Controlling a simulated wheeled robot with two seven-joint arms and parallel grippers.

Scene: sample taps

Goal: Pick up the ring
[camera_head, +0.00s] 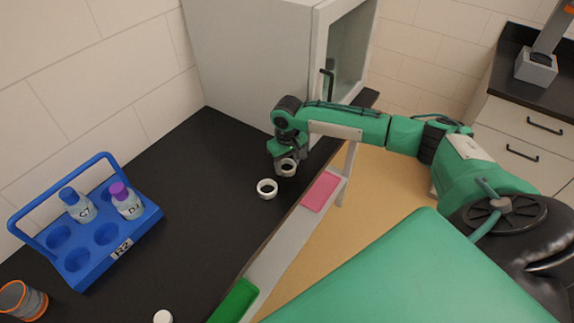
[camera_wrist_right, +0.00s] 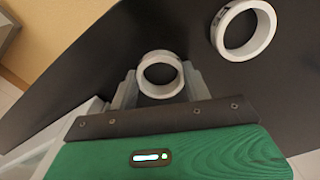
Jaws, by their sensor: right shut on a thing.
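My right gripper (camera_head: 287,166) is over the black counter near its front edge, in front of the cabinet. It is shut on a white ring (camera_head: 286,169), which also shows between the fingers in the right wrist view (camera_wrist_right: 161,90). A second white ring (camera_head: 267,189) lies on the counter just left of and nearer than the gripper. That ring is at the upper right in the right wrist view (camera_wrist_right: 270,30), apart from the fingers. I cannot tell whether the held ring touches the counter. My left gripper is not in view.
A blue rack (camera_head: 150,222) holds a bottle marked C7 (camera_head: 77,204) and a purple-capped bottle (camera_head: 125,200). An orange-rimmed cup (camera_head: 22,300) and a white cap (camera_head: 163,316) are at the near left. A pink pad (camera_head: 322,191) and green pad (camera_head: 235,301) mark the front edge. The cabinet (camera_head: 250,60) stands behind.

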